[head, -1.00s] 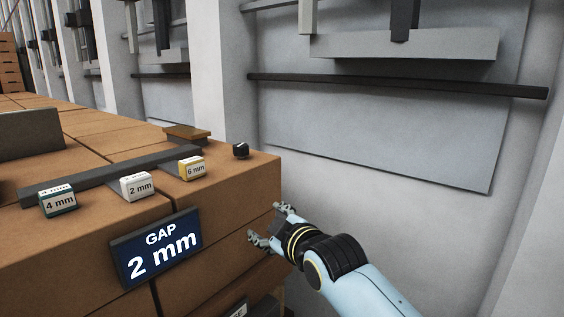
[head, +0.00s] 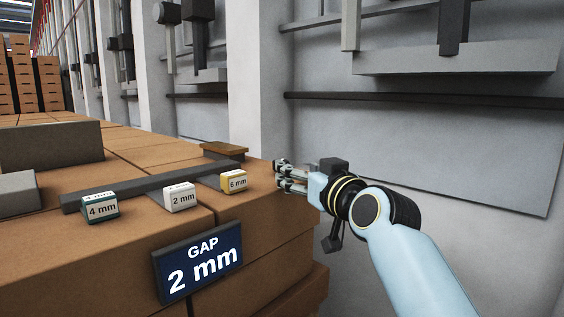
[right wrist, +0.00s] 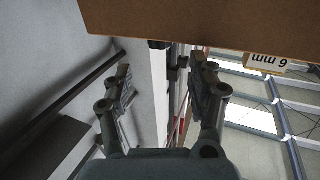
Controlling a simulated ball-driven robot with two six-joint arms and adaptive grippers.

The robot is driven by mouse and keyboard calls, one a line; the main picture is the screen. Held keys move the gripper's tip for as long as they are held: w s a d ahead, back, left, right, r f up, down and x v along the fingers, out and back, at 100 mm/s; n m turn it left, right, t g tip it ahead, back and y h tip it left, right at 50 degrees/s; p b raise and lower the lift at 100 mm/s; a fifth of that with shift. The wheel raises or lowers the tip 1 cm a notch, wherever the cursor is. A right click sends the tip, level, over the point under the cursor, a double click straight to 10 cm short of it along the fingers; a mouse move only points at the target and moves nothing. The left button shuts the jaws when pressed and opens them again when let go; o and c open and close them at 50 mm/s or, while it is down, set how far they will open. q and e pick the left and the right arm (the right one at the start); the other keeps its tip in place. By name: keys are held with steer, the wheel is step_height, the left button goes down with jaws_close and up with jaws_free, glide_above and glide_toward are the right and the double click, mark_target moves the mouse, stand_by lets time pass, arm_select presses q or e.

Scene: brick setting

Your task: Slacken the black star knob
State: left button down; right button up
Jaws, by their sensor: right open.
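The black star knob is not clearly seen in the head view; the right gripper covers the brick corner beside the yellow 6 mm block (head: 234,182). My right gripper (head: 279,175) is open at that corner, its fingers pointing left over the edge. In the right wrist view, the open fingers of the right gripper (right wrist: 165,88) frame a gap just off the brown brick (right wrist: 200,22). A small dark shape shows at the brick's edge between them; I cannot tell if it is the knob. The left gripper is not in view.
A sign reading GAP 2 mm (head: 198,262) is on the brick front. A green 4 mm block (head: 100,207) and a white 2 mm block (head: 181,197) sit by a dark bar (head: 135,188). A grey wall with a rail (head: 430,99) stands at the right.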

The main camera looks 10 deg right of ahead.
steer(key=x, duration=0.9)
steer(key=shift+w, duration=0.2)
jaws_close()
steer(key=shift+f+b, duration=0.2)
steer(key=shift+b, duration=0.5)
steer(key=n+y+b, duration=0.1)
steer(key=b, duration=0.1)
steer(key=n+g+y+b, duration=0.1)
steer(key=y+b, duration=0.1)
steer(key=b, duration=0.1)
steer(key=shift+f+b, duration=0.3)
steer(key=shift+b, duration=0.05)
steer(key=shift+r+n+g+y+b, duration=0.15)
steer(key=shift+n+g+y+b, duration=0.15)
steer(key=shift+n+y+b, duration=0.35)
steer(key=shift+r, duration=0.1)
